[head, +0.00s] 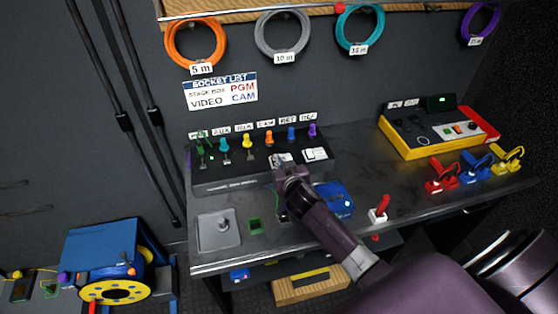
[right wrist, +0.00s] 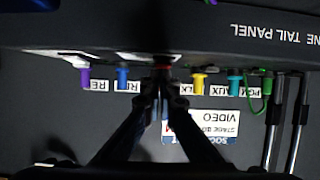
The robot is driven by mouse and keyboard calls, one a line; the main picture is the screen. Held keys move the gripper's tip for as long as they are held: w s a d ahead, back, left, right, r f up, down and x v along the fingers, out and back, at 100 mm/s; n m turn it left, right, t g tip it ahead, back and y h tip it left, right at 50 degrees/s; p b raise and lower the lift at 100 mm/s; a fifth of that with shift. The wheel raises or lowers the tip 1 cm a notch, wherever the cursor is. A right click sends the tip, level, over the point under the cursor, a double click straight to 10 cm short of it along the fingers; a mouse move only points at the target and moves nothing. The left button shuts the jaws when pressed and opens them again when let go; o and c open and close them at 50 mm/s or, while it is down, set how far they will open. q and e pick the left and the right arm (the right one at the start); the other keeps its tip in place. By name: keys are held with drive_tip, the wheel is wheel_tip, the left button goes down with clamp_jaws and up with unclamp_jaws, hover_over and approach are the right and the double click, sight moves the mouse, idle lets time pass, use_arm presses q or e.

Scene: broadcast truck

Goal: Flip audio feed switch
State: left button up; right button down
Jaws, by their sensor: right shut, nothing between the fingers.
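The dark panel box (head: 235,182) stands on the counter, with a row of coloured plugs along its back and two white rocker switches, the left rocker (head: 281,159) and the right rocker (head: 315,154). No label that I can read tells which is the audio feed switch. My right gripper (head: 279,178) is at the panel's front, near the left rocker, partly hidden by its own arm. In the right wrist view the shut, empty fingers (right wrist: 161,84) point at the panel, over the orange plug. Contact cannot be told. My left gripper is out of view.
A blue item (head: 335,198) lies right of my arm. A grey tray (head: 218,232) is at the counter's left. A white-based red lever (head: 379,210), a yellow control box (head: 432,132) and coloured clamps (head: 475,170) are to the right. Coiled cables (head: 282,52) hang above.

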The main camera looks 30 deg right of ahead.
drive_tip(key=f+b, duration=0.1)
drive_tip(key=b, duration=0.1)
drive_tip(key=t+b, duration=0.1)
drive_tip(key=b, duration=0.1)
drive_tip(key=shift+s+a+f, duration=0.1)
drive_tip(key=shift+s+f, duration=0.05)
drive_tip(key=shift+f, duration=0.2)
drive_tip(key=shift+r+p, duration=0.5)
drive_tip(key=shift+r+p, duration=0.85)
